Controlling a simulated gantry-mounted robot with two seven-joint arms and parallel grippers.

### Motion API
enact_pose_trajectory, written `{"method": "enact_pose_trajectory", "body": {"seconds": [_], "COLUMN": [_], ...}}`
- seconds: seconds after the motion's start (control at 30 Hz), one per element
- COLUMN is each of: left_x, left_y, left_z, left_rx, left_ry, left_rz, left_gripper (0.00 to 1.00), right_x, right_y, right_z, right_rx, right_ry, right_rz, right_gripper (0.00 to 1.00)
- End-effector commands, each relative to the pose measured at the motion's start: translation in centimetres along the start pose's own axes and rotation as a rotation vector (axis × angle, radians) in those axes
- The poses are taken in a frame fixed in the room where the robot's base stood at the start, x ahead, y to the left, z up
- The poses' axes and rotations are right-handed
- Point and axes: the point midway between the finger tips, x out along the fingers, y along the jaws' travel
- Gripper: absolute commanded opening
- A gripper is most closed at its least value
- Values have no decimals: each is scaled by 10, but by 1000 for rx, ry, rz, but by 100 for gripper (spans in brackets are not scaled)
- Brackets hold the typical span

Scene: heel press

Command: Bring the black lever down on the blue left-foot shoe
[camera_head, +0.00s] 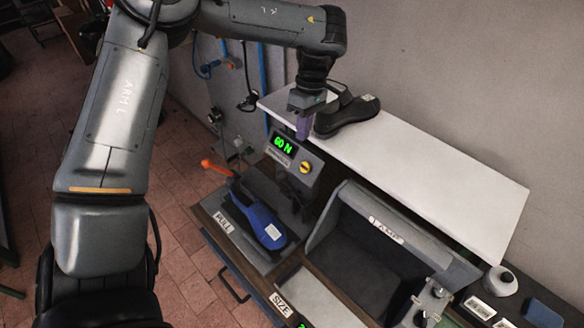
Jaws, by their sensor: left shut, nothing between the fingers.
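The blue shoe (256,222) lies in the press station at the lower middle, beside the PULL label, with a white tag on it. An orange-tipped handle (214,167) sticks out at the back left of the shoe. A dark upright part (297,190) stands right of the shoe, below the display; I cannot tell whether either is the black lever. My left gripper (304,128) points down, shut and empty, in front of the white shelf and just above the display, apart from the shoe. My right gripper is not in view.
A display box (291,157) reads 60 N and has a yellow knob. A black shoe (346,114) sits on the white shelf (440,180), close to my left gripper. A grey open box marked LAMP (425,258) stands right of the press.

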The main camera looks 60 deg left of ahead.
Motion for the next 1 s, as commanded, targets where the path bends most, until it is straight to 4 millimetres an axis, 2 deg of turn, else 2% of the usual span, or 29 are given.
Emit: {"method": "enact_pose_trajectory", "body": {"seconds": [0.47, 0.7, 1.0], "left_x": [85, 99, 106], "left_y": [-1, -24, -33], "left_z": [0, 2, 3], "left_rx": [-1, 0, -1], "left_ry": [-3, -4, -1], "left_rz": [-3, -1, 1], "left_gripper": [0, 0, 0], "right_x": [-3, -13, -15], "right_y": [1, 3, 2], "right_z": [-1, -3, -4], "right_rx": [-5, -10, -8], "right_ry": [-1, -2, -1], "right_rz": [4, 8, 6], "right_gripper": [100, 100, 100]}}
